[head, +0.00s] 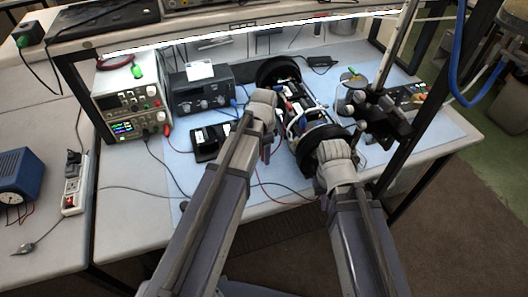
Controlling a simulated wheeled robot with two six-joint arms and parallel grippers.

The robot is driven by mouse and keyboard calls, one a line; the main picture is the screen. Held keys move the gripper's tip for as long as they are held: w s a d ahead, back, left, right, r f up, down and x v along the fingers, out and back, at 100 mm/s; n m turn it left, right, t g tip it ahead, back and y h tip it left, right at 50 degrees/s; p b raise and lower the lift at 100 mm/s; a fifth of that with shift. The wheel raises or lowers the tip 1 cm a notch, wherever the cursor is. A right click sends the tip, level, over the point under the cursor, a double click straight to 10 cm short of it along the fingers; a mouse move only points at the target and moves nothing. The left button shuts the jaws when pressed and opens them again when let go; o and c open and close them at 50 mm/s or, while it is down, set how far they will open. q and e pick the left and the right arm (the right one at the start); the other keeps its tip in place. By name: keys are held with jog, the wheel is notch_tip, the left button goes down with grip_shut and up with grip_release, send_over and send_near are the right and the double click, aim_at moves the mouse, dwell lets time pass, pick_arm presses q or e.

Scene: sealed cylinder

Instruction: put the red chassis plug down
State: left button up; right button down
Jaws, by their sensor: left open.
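The open cylinder chassis (300,104), with black round ends, wiring and small parts inside, lies on the light blue mat (205,180). My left gripper (266,150) is at the left side of the chassis, open, its fingers mostly hidden behind my own wrist. My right gripper (357,138) is at the near right end of the chassis, its fingers hidden or too small to read. I cannot make out the red chassis plug for certain. Small red spots show among the chassis wiring, partly covered by my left wrist.
A power supply (128,108) with a lit display and a dark instrument (202,92) stand at the back left. A black box (208,143) lies left of my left gripper. A metal stand (385,110) is close on the right. Loose cables cross the mat's front, which is otherwise free.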

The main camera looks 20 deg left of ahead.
pick_arm(q)
jog(key=shift+r, duration=0.15)
pick_arm(e)
jog(key=shift+r, duration=0.1)
pick_arm(q)
notch_tip(320, 180, up, 13)
jog(key=p, duration=1.3)
jog(key=s+d+n+y, duration=0.1)
jog(key=s+d+n, duration=0.6)
jog(key=s+d, duration=0.3)
jog(key=s, duration=0.4)
jog(key=shift+s+d+n, duration=0.2)
jog(key=shift+d+n, duration=0.05)
jog(key=shift+n, duration=0.05)
pick_arm(e)
notch_tip(320, 180, up, 13)
